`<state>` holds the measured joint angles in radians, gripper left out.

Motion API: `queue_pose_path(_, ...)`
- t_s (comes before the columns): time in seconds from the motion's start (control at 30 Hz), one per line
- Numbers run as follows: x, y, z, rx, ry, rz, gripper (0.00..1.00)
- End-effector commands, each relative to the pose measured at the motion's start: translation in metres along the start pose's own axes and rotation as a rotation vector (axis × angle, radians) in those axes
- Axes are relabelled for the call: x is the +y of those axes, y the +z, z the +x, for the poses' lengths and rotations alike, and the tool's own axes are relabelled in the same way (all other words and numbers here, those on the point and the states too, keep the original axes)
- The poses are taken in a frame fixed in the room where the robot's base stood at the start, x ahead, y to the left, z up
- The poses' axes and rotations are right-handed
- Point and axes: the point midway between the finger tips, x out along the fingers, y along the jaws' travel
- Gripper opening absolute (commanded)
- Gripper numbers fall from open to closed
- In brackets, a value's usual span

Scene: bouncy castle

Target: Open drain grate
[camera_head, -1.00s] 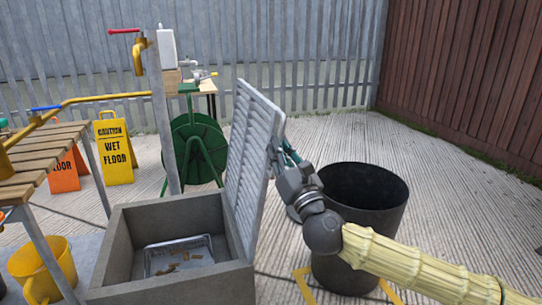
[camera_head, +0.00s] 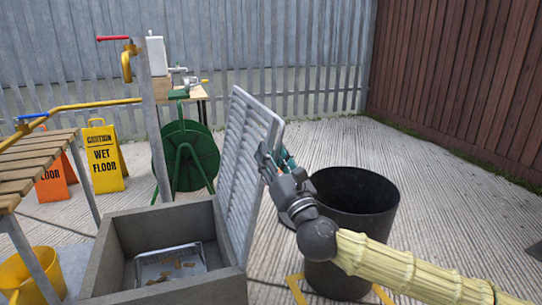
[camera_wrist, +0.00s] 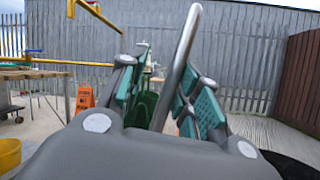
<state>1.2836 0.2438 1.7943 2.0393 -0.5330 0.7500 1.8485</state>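The drain grate (camera_head: 246,150) is a grey slatted metal panel. It stands steeply raised at the right side of the square concrete drain box (camera_head: 112,245), whose top is uncovered. My gripper (camera_head: 272,158) is at the grate's right edge, above the box. In the wrist view, my gripper's teal-padded fingers (camera_wrist: 168,95) are spread apart. A grey metal bar or edge (camera_wrist: 184,55), apparently part of the grate, runs between them, close to the right finger. Contact cannot be made out.
A wire tray (camera_head: 170,262) with small brown bits lies inside the box. A black bin (camera_head: 352,190) stands close to my arm. A green hose reel (camera_head: 185,155) and yellow wet-floor sign (camera_head: 104,160) stand behind. A yellow bucket (camera_head: 35,275) is at left.

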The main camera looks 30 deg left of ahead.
Motion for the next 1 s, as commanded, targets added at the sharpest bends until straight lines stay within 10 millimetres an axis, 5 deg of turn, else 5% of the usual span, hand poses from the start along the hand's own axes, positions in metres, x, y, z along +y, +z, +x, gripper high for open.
queue_pose_path(0.6,-0.001,-0.001,-0.095,0.002,0.0,0.002,0.32)
queue_pose_path(1.0,-0.001,-0.001,-0.118,0.001,0.0,0.001,0.32)
